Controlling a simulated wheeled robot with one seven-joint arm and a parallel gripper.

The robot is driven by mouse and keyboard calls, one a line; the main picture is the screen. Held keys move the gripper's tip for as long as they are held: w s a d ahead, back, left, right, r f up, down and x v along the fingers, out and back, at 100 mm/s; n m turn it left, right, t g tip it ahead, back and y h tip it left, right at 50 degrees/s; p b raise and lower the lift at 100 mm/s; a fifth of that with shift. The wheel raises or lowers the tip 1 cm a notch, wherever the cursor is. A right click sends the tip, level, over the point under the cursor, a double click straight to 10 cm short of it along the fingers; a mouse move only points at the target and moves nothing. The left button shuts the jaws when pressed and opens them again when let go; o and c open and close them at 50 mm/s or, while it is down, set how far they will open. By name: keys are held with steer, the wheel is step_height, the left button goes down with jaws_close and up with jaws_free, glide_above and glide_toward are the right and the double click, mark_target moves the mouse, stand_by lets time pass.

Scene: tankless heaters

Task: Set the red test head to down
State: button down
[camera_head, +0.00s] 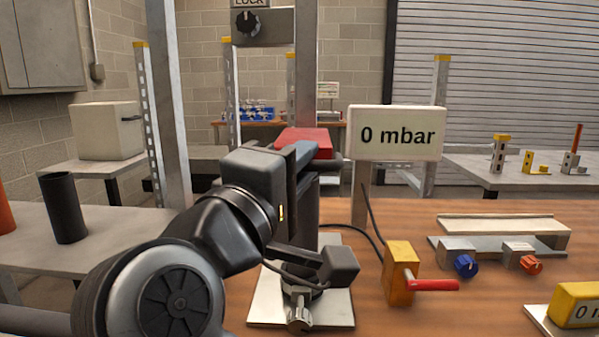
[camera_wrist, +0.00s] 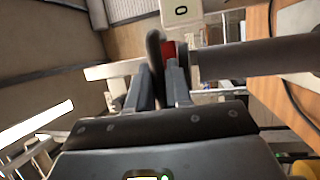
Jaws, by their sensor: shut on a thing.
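The red test head (camera_head: 304,140) shows as a flat red block at the top of a dark upright post (camera_head: 309,205), behind my gripper. My gripper (camera_head: 298,158) is shut on the red head; its dark fingers and body hide much of it. In the wrist view, a strip of the red head (camera_wrist: 169,50) shows between the two fingers (camera_wrist: 165,72). A dark bar, probably the post, runs from the fingers to the right edge there. The post stands above a pale base plate (camera_head: 262,303), partly hidden by my arm.
A "0 mbar" display (camera_head: 396,133) stands right behind the head. A black knob (camera_head: 249,23) under a LOCK label is above. On the wooden bench (camera_head: 450,215) are a yellow block with a red lever (camera_head: 433,285), a blue knob (camera_head: 466,266) and an orange-red knob (camera_head: 531,265).

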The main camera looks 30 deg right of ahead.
steer(key=shift+f+b, duration=0.5)
steer(key=shift+f, duration=0.2)
steer(key=c, duration=1.4)
jaws_free()
steer(key=b+v, duration=0.1)
steer(key=v, duration=0.7)
